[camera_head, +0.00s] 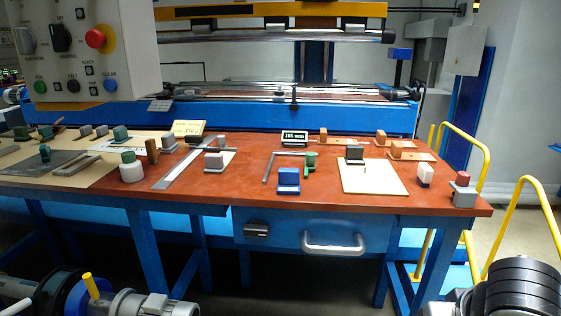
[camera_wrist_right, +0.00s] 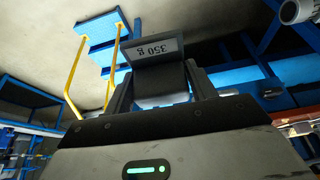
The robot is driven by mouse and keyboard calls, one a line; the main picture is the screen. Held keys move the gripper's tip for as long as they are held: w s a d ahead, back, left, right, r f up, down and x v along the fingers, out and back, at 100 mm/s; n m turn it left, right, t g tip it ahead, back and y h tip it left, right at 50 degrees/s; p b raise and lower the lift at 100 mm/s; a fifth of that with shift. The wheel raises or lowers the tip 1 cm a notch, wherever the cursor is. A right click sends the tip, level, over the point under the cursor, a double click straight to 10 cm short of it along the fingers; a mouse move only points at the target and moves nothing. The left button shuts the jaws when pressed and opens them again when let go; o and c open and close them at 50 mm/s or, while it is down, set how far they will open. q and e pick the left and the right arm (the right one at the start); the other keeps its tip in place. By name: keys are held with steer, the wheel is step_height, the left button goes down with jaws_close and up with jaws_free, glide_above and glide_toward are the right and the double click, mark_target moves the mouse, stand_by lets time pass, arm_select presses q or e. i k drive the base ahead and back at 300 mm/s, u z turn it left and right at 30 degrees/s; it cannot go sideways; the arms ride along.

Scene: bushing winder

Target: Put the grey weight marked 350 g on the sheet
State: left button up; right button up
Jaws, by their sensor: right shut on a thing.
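My right gripper (camera_wrist_right: 161,92) is shut on the grey weight (camera_wrist_right: 160,72) in the right wrist view. The weight's label reads 350 g and appears upside down there. It is held in the air, with floor and blue frames behind it. A cream sheet (camera_head: 380,183) lies on the right part of the red-brown bench in the head view. A dark grey block (camera_head: 355,153) stands at the sheet's back left. Neither gripper's fingers show in the head view; my left gripper is not in view.
The front part of the sheet is bare. Yellow rails (camera_head: 520,205) stand at the right.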

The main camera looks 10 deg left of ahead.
mark_target(221, 154)
steer(key=z, duration=1.1)
steer(key=i, duration=0.9)
steer(key=u, duration=2.45)
